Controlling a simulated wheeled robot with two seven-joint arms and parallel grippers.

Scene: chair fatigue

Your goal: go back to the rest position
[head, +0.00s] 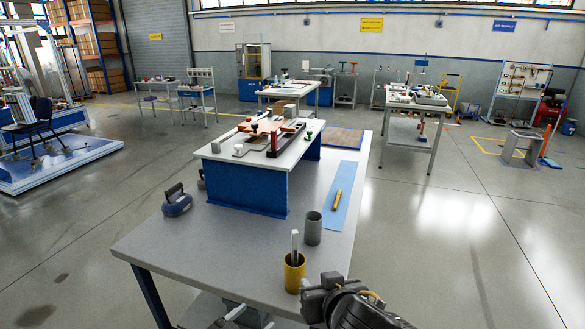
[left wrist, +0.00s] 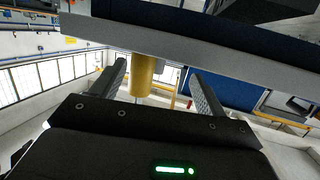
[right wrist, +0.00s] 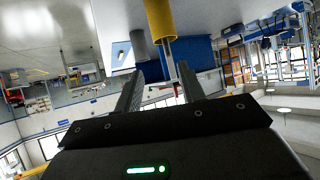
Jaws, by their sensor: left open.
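My right gripper (head: 318,292) is at the bottom of the head view, close to the right of a yellow cup (head: 294,274). Its two fingers (right wrist: 159,85) stand apart in the right wrist view, with nothing between them; the yellow cup (right wrist: 160,20) shows beyond them. My left gripper shows in part at the bottom edge of the head view, low by the table's (head: 190,250) front edge. In the left wrist view its fingers (left wrist: 160,80) are apart and empty, with a yellow cup (left wrist: 145,75) beyond.
A pale bar (head: 294,243) stands in the yellow cup. A blue raised stand (head: 245,188) is behind. Floor is open on both sides.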

